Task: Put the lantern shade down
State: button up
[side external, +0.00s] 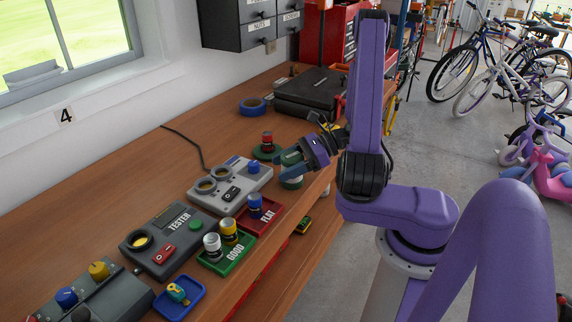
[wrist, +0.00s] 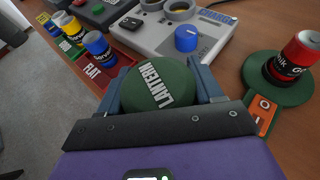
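The lantern shade (wrist: 160,85) is a dark green round piece with white LANTERN lettering. In the wrist view it sits between the two blue fingers of my gripper (wrist: 160,90), which press against its sides. In the side view my gripper (side external: 301,154) holds the shade (side external: 291,156) above the bench near its front edge. The lantern base (wrist: 281,95) is a green disc with an orange switch tab, and a red battery (wrist: 297,57) stands on it. In the side view the base (side external: 264,153) is just left of the shade. The shade's underside is hidden.
A grey charger (side external: 231,184) with a blue knob stands left of my gripper. A red FLAT tray (side external: 262,215) and green GOOD tray (side external: 229,258) hold batteries. Blue tape (side external: 253,106) and a black case (side external: 308,92) are farther back.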

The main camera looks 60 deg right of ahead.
jog(key=o, duration=0.4)
jog(key=shift+o, duration=0.2)
jog(key=shift+r, duration=0.1)
jog(key=v, duration=1.2)
